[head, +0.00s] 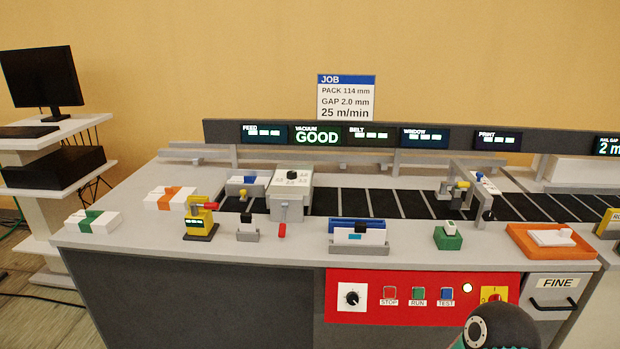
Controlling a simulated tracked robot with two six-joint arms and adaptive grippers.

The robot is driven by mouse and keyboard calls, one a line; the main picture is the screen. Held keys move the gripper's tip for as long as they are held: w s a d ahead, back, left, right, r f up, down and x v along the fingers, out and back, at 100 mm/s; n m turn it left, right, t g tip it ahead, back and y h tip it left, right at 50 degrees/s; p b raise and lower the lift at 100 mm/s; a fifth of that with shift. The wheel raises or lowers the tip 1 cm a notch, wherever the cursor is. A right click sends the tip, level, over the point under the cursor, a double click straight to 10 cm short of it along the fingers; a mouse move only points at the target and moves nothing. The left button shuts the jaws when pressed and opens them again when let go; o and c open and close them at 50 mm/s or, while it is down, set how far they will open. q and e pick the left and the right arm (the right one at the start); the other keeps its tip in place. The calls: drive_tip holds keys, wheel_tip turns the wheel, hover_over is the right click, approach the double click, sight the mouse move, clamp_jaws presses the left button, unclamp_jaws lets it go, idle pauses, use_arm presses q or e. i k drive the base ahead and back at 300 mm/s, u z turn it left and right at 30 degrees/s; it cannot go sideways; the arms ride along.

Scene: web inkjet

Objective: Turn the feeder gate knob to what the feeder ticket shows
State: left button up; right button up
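The feeder is a grey box (285,205) over the left end of the dark belt. On its top is a white dial plate with a small dark knob (292,175); the marks around it and the knob's pointing are too small to read. No gripper fingers show. A dark rounded part of mine with teal (497,328) is at the bottom right, far from the feeder.
A yellow device (200,219) and a red-tipped lever (282,230) stand close by the feeder. A blue card holder (359,236), green block (448,236) and orange tray (550,242) line the front edge. The red panel (420,313) has another knob (351,298). A JOB sign (346,98) stands behind.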

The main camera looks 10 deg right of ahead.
sight(292, 174)
drive_tip(key=u, duration=0.15)
drive_tip(key=i, duration=0.9)
drive_tip(key=z, duration=0.05)
